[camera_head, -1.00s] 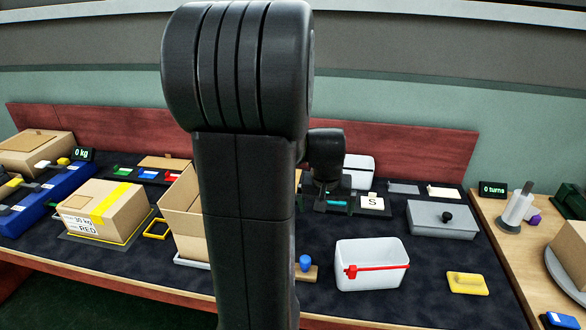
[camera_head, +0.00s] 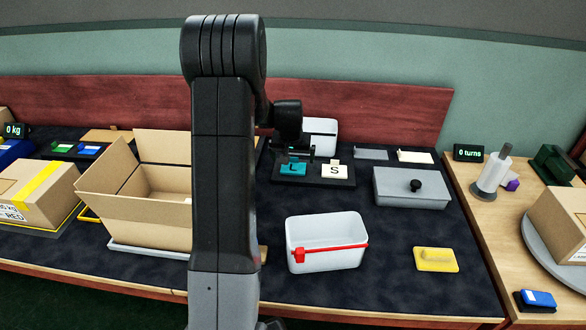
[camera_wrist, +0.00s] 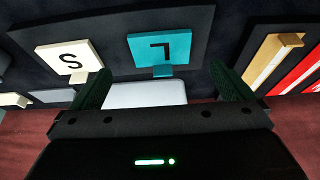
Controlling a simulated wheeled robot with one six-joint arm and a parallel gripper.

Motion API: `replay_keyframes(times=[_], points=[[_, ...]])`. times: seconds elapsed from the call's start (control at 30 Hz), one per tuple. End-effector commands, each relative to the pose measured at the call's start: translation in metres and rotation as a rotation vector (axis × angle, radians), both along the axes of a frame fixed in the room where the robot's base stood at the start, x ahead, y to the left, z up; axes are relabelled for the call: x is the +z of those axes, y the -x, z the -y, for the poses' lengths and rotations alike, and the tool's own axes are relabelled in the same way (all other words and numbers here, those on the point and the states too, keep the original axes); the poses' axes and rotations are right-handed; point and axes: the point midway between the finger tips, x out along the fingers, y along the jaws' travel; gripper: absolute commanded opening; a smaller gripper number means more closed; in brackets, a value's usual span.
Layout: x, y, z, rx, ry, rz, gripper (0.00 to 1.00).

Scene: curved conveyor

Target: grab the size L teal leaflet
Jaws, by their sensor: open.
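The teal leaflet marked L (camera_head: 292,168) lies on a dark tray (camera_head: 313,181) toward the back of the table. In the wrist view the teal leaflet (camera_wrist: 160,50) is ahead of my gripper (camera_wrist: 173,85), about midway between its two fingers and apart from them. A small tab sticks out from the leaflet's near edge. A cream leaflet marked S (camera_head: 334,171) lies beside it, and this leaflet (camera_wrist: 70,60) is left of the teal one in the wrist view. My gripper is open and empty. In the head view my arm hides part of the table, and the fingertips are hard to make out.
A white box (camera_head: 320,136) stands just behind the tray. An open carton (camera_head: 150,180) is to the left.

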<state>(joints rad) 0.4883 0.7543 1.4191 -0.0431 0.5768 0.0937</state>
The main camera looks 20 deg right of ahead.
Motion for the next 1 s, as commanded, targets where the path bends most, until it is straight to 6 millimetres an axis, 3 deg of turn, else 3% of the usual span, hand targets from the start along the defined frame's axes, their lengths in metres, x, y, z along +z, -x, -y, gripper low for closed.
replay_keyframes(times=[0.17, 0.53, 0.83, 0.87, 1.0], points=[[-0.009, -0.003, 0.002, 0.0, 0.0, 0.0, 1.0], [-0.049, -0.019, 0.01, 0.0, -0.001, -0.001, 1.0], [-0.053, -0.021, 0.011, 0.0, 0.001, 0.001, 1.0], [-0.053, -0.021, 0.011, 0.0, 0.001, 0.001, 0.98], [-0.053, -0.021, 0.011, 0.0, 0.0, 0.0, 0.71]])
